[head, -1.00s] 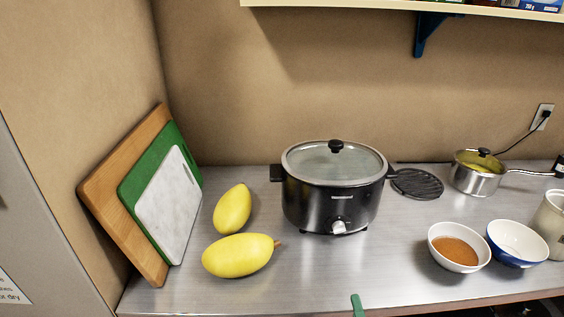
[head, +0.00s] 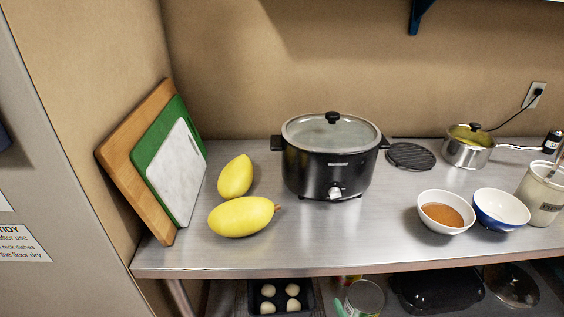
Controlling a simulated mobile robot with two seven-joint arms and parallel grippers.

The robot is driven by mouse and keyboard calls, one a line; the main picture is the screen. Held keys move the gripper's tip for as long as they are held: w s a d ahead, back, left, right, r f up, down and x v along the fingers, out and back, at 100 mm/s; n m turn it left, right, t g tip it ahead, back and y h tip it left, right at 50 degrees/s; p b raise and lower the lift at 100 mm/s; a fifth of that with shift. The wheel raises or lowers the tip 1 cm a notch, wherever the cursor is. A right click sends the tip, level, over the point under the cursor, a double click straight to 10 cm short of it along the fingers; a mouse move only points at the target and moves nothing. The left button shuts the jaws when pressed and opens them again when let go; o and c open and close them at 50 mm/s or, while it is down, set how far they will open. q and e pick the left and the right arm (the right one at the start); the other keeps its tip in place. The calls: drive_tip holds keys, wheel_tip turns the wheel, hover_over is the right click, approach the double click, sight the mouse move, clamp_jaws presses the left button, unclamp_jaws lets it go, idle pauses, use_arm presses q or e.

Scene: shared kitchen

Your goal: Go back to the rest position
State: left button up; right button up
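Neither of my grippers is in the head view, and no part of my arms shows. The steel counter (head: 300,245) lies ahead of me. On it stand a black slow cooker (head: 328,172) with its glass lid on and two yellow squashes (head: 241,217) to its left, one behind the other. Nothing in view is being touched or held.
Cutting boards (head: 172,178) lean at the left wall. A lidded pot (head: 467,152), a black trivet (head: 410,156), a bowl of orange powder (head: 445,212), an empty blue-and-white bowl (head: 500,209) and a crock (head: 541,196) stand right. A tray (head: 281,299) sits on the lower shelf.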

drive_tip(key=s+d+f+m+g, duration=0.3)
drive_tip(key=d+f+m, duration=0.15)
drive_tip(key=m, duration=0.55)
drive_tip(key=s+d+f+m+g, duration=0.25)
drive_tip(key=f+m, duration=0.35)
drive_tip(key=m, duration=0.5)
drive_tip(key=s+d+f+m, duration=0.1)
drive_tip(key=s+d+m, duration=0.2)
drive_tip(key=d+m, duration=0.45)
drive_tip(key=s+d+f+m, duration=0.2)
drive_tip(key=s+d+m, duration=0.15)
drive_tip(key=m, duration=0.65)
drive_tip(key=w+a+m+t+y, duration=0.1)
drive_tip(key=a+m, duration=0.3)
drive_tip(key=a, duration=0.6)
drive_tip(key=shift+a+r+m, duration=0.2)
drive_tip(key=shift+r+m, duration=0.15)
drive_tip(key=shift+r, duration=0.05)
